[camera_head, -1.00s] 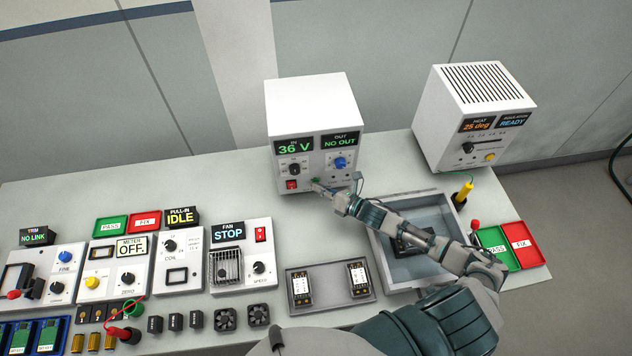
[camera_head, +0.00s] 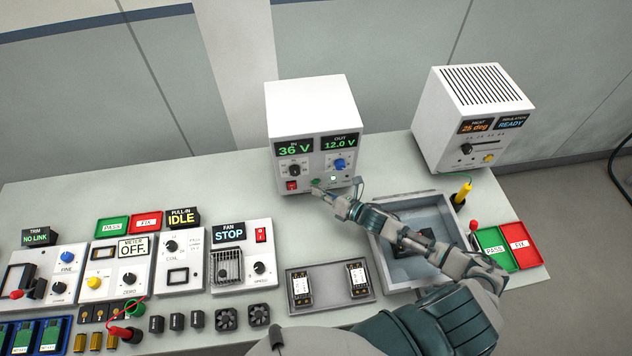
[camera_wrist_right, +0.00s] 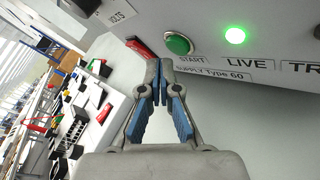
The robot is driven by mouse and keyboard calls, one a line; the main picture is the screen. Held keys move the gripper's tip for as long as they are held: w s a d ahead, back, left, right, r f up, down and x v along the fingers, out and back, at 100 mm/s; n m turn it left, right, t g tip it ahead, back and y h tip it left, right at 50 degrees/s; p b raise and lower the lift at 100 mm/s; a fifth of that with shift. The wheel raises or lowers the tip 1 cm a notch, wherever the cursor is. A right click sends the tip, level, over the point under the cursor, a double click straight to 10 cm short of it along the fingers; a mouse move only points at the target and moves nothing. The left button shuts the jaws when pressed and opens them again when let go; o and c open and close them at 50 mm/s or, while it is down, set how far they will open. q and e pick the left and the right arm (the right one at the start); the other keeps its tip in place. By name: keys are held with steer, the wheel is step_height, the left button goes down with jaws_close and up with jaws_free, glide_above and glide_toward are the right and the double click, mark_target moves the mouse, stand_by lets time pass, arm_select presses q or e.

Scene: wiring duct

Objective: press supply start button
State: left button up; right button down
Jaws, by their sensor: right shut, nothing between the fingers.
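The white supply box (camera_head: 312,112) stands at the back middle of the bench. Its displays read 36 V under IN and 12.0 V under OUT. The green start button (camera_wrist_right: 179,45), labelled START, is on its front face, and it also shows in the head view (camera_head: 316,182). A green LIVE lamp (camera_wrist_right: 235,36) glows beside it. My right gripper (camera_wrist_right: 160,66) is shut and empty, with its tips just below the button; they look slightly apart from it. It also shows in the head view (camera_head: 322,193). My left gripper is not in view.
A grey tray (camera_head: 438,205) lies under my right forearm. Fan, coil and meter panels (camera_head: 240,262) fill the left.

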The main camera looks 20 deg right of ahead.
steer(key=shift+s+a+p, duration=0.25)
steer(key=shift+s+p, duration=0.3)
steer(key=shift+s, duration=0.35)
steer(key=shift+s+a+p, duration=0.25)
steer(key=shift+s+p, duration=0.25)
steer(key=shift+s, duration=0.4)
steer(key=shift+s+a, duration=0.15)
steer(key=shift+s, duration=0.5)
